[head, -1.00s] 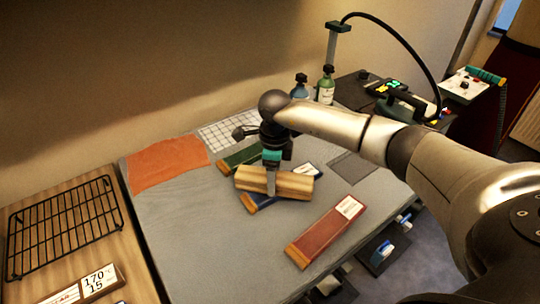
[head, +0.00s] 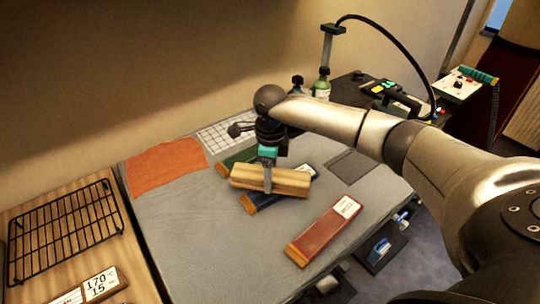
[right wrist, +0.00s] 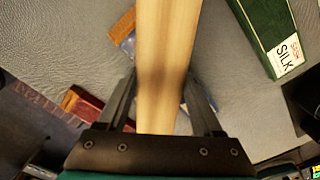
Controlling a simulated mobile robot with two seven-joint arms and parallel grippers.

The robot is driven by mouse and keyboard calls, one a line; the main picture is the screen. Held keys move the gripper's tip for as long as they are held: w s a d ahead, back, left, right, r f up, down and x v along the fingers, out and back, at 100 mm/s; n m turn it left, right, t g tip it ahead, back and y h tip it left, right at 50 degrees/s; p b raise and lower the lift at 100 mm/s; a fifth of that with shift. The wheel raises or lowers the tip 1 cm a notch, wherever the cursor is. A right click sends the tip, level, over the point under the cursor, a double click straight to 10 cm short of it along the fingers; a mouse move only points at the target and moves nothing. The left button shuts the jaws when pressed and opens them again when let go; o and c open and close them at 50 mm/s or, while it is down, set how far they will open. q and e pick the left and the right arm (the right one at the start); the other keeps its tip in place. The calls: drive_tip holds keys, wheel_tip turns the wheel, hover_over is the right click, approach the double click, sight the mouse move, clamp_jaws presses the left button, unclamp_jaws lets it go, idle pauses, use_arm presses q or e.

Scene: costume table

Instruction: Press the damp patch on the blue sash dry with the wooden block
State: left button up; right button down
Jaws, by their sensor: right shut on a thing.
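The wooden block (head: 290,181) is held lengthwise across the blue sash (head: 262,200). My right gripper (head: 267,186) points down and is shut on the block's middle. In the right wrist view the pale block (right wrist: 165,45) runs between the fingers (right wrist: 160,92). The block hides the sash's middle, and only its brown-tipped end and its white-labelled end show. I see no damp patch, and I cannot tell whether the block touches the sash. My left gripper is not in view.
A green sash (head: 232,161) lies behind the block and a red sash (head: 325,233) in front right. An orange cloth (head: 165,167) and a white grid sheet (head: 222,137) lie at the back. A wire rack (head: 65,230) stands left. The grey table's front left is clear.

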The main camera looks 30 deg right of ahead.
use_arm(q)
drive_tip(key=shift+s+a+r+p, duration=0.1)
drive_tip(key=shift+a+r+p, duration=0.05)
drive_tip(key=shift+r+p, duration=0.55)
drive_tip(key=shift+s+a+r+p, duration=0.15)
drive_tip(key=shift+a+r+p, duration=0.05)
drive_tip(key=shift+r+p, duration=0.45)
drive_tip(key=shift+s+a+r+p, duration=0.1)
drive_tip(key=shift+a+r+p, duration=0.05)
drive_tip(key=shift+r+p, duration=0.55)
use_arm(e)
drive_tip(key=shift+r, duration=3.1)
drive_tip(key=shift+a+r+n+b, duration=0.1)
drive_tip(key=shift+a+n+b, duration=0.2)
drive_tip(key=shift+a+n, duration=0.2)
use_arm(q)
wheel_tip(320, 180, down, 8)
drive_tip(key=b, duration=0.7)
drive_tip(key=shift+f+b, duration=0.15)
drive_tip(key=shift+b, duration=0.25)
use_arm(e)
drive_tip(key=s+a+r+n, duration=0.2)
drive_tip(key=s+a+n, duration=0.4)
drive_tip(key=n, duration=0.7)
drive_tip(key=s+a+r+n, duration=0.2)
drive_tip(key=s+a+n, duration=0.3)
drive_tip(key=n, duration=0.7)
drive_tip(key=shift+s+a+n, duration=0.35)
drive_tip(key=shift+a+n, duration=0.05)
drive_tip(key=shift+a, duration=0.8)
